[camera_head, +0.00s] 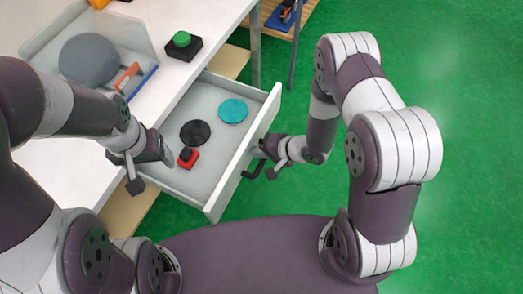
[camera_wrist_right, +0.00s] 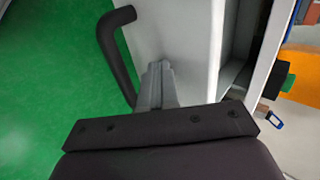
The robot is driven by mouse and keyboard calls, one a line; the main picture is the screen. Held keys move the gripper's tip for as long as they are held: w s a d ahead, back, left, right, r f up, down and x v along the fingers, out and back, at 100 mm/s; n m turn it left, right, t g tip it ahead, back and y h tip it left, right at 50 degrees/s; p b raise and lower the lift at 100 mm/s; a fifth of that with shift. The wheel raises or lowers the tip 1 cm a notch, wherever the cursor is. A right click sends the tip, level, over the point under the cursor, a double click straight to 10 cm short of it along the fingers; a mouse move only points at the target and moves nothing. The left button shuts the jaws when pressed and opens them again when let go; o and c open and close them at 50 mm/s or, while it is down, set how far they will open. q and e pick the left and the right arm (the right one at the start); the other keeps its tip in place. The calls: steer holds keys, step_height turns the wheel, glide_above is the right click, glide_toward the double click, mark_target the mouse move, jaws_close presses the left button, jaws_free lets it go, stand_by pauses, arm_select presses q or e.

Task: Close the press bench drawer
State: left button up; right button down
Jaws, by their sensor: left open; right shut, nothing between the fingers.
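The press bench drawer (camera_head: 238,163) is pulled out from the white bench, with its inside showing. A black handle (camera_head: 254,165) is on its front panel, and the handle (camera_wrist_right: 117,45) also shows in the right wrist view. My right gripper (camera_head: 274,160) is shut and empty, at the drawer's front beside the handle. In the right wrist view its closed fingers (camera_wrist_right: 158,72) point at the white front panel (camera_wrist_right: 182,40); I cannot tell whether they touch it. My left gripper (camera_head: 150,168) is open and empty above the drawer's near left side.
In the drawer lie a black disc (camera_head: 195,133), a teal disc (camera_head: 233,110) and a red block (camera_head: 187,158). On the bench (camera_head: 190,75) are a green button on a black base (camera_head: 181,45) and a grey dome (camera_head: 88,60) in a clear-sided tray. Green floor lies open to the right.

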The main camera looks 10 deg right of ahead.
steer(key=w+a, duration=0.4)
steer(key=a, duration=0.3)
steer(key=w+a, duration=0.5)
steer(key=a, duration=0.2)
steer(key=w+a, duration=0.5)
steer(key=a, duration=0.2)
steer(key=shift+w+r, duration=0.15)
steer(key=shift+a+r, duration=0.1)
steer(key=shift+p, duration=0.4)
